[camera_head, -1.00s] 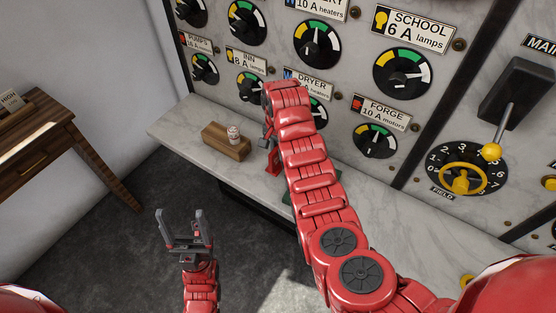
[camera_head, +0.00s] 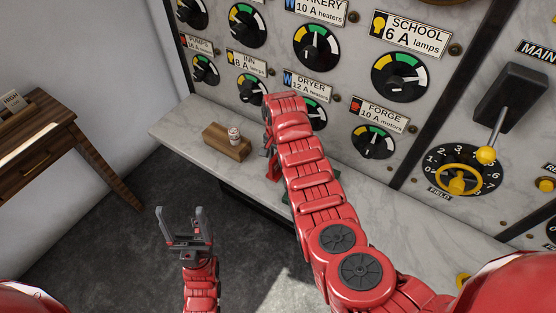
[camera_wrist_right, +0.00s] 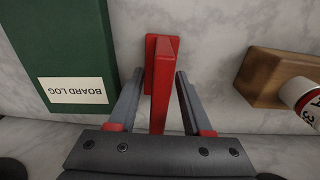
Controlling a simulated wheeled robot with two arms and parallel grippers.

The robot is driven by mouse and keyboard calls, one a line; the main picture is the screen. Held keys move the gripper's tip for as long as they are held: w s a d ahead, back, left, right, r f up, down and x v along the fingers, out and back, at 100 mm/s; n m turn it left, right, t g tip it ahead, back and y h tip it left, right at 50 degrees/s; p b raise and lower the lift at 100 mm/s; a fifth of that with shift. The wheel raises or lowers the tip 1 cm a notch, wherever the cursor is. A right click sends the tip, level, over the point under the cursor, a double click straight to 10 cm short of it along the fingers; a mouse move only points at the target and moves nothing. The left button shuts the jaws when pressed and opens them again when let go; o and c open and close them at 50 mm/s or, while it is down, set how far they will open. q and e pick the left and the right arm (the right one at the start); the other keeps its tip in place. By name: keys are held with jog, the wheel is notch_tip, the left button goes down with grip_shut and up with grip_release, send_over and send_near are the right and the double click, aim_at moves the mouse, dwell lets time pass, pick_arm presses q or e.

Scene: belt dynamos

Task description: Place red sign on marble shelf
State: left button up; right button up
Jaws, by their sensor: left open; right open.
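The red sign (camera_wrist_right: 160,75) shows in the right wrist view with its far end against the pale marble. In the head view a small red part of it (camera_head: 272,169) shows at the marble shelf (camera_head: 180,128), beside my right arm. My right gripper (camera_wrist_right: 160,88) is open, with one finger on each side of the sign. Gaps show between the fingers and the sign. In the head view my right forearm hides most of the sign and gripper. My left gripper (camera_head: 185,222) is open and empty, pointing up over the dark floor in front of the shelf.
A wooden block (camera_head: 226,142) with a white and red round piece (camera_head: 234,135) sits on the shelf, left of the sign. A green board log book (camera_wrist_right: 65,50) lies on its other side. The dial panel rises behind. A wooden desk (camera_head: 45,140) stands at left.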

jog(key=shift+r, duration=0.15)
jog(key=shift+w+r, duration=0.15)
jog(key=shift+r, duration=0.25)
notch_tip(320, 180, up, 5)
jog(key=b, duration=0.2)
jog(key=shift+f+b, duration=0.2)
jog(key=shift+b, duration=0.1)
notch_tip(320, 180, up, 6)
jog(key=shift+a+r+p, duration=0.1)
jog(key=shift+p, duration=0.65)
jog(key=shift+r, duration=0.2)
jog(key=shift+s+f, duration=0.1)
jog(key=shift+s, duration=0.1)
